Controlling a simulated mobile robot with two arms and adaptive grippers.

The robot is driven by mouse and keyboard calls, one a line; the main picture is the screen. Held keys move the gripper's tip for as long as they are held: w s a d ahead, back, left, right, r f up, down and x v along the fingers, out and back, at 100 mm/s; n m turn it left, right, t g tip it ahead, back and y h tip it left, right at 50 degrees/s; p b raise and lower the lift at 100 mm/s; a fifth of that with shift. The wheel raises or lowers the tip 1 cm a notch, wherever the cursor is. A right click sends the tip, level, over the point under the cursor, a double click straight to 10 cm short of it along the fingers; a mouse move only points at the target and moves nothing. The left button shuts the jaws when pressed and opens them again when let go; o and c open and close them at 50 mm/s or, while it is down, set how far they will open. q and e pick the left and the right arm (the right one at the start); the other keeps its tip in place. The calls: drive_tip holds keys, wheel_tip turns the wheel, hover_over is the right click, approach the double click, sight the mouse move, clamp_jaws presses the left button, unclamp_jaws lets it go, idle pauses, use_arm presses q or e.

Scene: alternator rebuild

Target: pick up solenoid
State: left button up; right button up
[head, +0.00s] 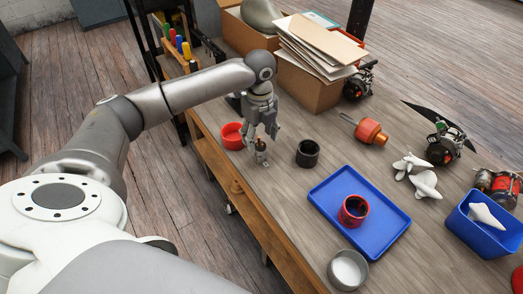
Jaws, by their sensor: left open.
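A small metallic part (262,158), which looks like the solenoid, stands upright on the workbench near its left edge. My left gripper (264,133) points down right above it, with its fingers open. The fingertips overlap the top of the part in the picture, and I cannot tell whether they touch it. My right gripper is not in view.
A red bowl (232,136) stands close left of the gripper and a black cup (307,153) close right. A cardboard box (306,88) with papers stands behind. An orange rotor-like part (370,131) lies farther right.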

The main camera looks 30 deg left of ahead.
sight(261, 145)
use_arm(q)
drive_tip(key=shift+f, duration=0.75)
drive_tip(key=f, duration=0.3)
drive_tip(key=f+p, duration=0.1)
drive_tip(key=f, duration=0.1)
drive_tip(key=shift+w+a+f, duration=0.1)
drive_tip(key=shift+w, duration=0.15)
drive_tip(key=c, duration=0.5)
clamp_jaws()
